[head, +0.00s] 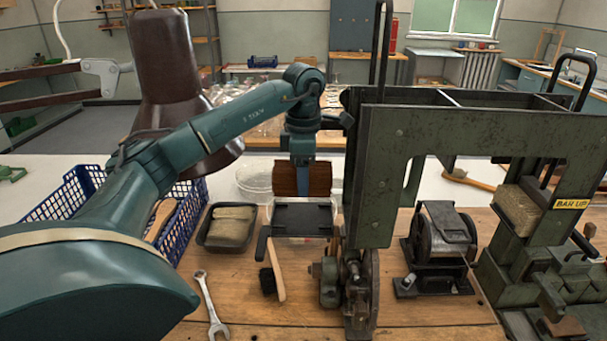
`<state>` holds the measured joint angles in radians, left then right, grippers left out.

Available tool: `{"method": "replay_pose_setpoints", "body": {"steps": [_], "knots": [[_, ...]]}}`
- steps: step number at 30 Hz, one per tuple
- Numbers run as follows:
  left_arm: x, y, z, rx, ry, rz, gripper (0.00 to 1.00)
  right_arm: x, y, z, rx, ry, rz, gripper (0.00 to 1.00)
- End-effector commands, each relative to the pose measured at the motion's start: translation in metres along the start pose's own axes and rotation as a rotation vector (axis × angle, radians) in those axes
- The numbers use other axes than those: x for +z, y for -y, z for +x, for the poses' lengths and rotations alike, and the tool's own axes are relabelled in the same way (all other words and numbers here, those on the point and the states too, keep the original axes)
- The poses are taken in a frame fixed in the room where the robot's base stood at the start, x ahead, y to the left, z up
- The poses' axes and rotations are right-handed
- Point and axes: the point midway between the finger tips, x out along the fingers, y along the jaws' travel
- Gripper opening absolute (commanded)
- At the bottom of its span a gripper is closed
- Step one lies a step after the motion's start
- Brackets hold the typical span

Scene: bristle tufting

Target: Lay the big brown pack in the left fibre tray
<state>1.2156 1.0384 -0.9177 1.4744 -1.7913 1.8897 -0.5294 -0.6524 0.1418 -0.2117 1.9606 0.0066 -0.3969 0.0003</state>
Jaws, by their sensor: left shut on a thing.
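The big brown pack (316,180) is a dark reddish-brown block with fine upright streaks. My left gripper (301,160) comes down on it from above and is shut on it. The pack is held upright behind a flat black tray-like plate (302,218) at the left side of the green machine; its lower edge is close to the plate's back edge, and I cannot tell if they touch. A black tray (207,240) to the left holds tan packs (230,226). I cannot tell for sure which is the left fibre tray. My right gripper is not in view.
The green machine frame (376,190) rises close on the right. A spanner (211,306) and a wooden-handled brush (275,270) lie in front. A brown lamp shade (165,60) hangs behind my arm.

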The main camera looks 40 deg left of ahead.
Motion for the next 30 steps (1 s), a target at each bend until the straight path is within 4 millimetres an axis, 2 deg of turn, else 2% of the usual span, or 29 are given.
{"method": "replay_pose_setpoints", "body": {"steps": [30], "knots": [[0.000, 0.000, 0.011, 0.001, 0.000, 0.000, 0.34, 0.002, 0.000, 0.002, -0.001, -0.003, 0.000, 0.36]]}}
